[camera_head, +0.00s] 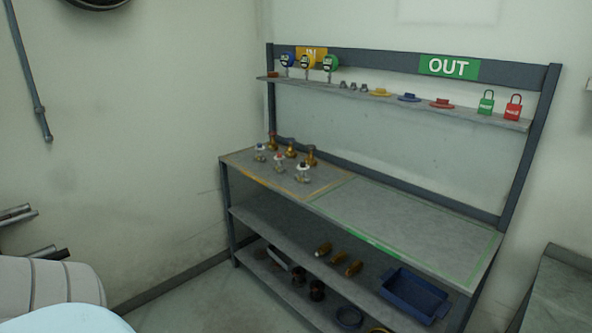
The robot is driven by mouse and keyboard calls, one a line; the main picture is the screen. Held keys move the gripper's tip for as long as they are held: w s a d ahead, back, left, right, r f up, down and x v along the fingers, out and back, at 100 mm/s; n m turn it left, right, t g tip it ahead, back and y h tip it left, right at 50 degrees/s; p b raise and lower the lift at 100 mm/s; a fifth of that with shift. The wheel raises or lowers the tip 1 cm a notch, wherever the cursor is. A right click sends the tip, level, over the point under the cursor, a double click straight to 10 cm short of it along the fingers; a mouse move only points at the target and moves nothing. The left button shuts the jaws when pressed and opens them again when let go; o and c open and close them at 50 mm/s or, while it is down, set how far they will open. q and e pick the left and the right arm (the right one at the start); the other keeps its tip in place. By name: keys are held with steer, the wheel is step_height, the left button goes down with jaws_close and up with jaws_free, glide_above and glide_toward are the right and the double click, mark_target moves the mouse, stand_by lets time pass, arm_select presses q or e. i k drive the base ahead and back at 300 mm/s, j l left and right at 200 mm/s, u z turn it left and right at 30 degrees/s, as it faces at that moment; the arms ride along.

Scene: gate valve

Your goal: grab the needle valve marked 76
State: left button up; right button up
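Several small valves stand upright in two rows on the left part of the workbench top (400,215), inside a yellow-outlined area. The back row has brass-coloured valves (311,156). The front row has silvery valves with handwheels, one with a red and white top (302,173), another with a reddish top (279,162), and one with a white and blue top (260,153). No number can be read on any of them, so I cannot tell which is marked 76. Neither of my grippers is in view.
The right part of the worktop, outlined in green, is empty. The upper shelf holds gauges (330,64), flanged parts and padlocks (513,107) beside an OUT sign (448,67). Lower shelves hold brass parts (354,268) and a blue bin (413,295). Another surface (560,290) stands at right.

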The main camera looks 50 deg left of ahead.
mark_target(260, 157)
steer(key=j+u, duration=0.2)
steer(key=j, duration=0.25)
steer(key=j+u, duration=0.15)
steer(key=j, duration=0.3)
steer(key=j+u, duration=0.2)
steer(key=j, duration=0.25)
steer(key=i+j+u, duration=0.15)
steer(key=j, duration=0.3)
steer(key=i+j+u, duration=0.2)
steer(key=j, duration=0.2)
steer(key=j+u, duration=0.15)
steer(key=j, duration=0.3)
